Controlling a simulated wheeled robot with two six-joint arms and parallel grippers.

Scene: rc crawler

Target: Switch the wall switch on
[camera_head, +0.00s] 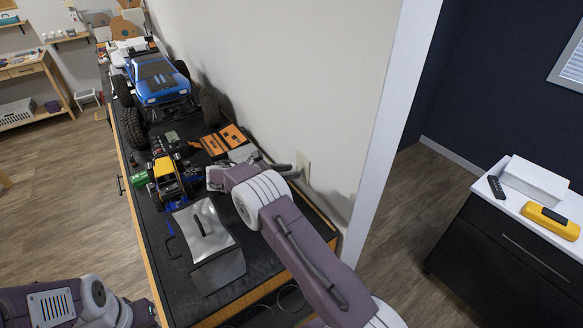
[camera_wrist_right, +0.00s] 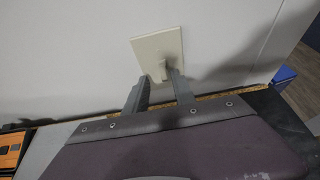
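The wall switch (camera_head: 305,166) is a cream plate on the pale wall above the right end of the workbench. In the right wrist view its plate (camera_wrist_right: 156,46) is just ahead, with a small toggle low on its face. My right gripper (camera_head: 292,168) is at the switch; in the wrist view its two grey fingers (camera_wrist_right: 156,86) are apart with nothing held between them. The right-hand finger's tip overlaps the toggle's lower part; I cannot tell whether they touch. My left arm shows at the bottom left; its fingers are hidden or out of frame.
The dark workbench (camera_head: 190,258) runs along the wall. On it are a blue crawler truck (camera_head: 158,80), a smaller yellow vehicle (camera_head: 168,175), orange parts (camera_head: 222,140) and a silver box (camera_head: 208,240). A white wall edge (camera_head: 388,125) stands right of the switch.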

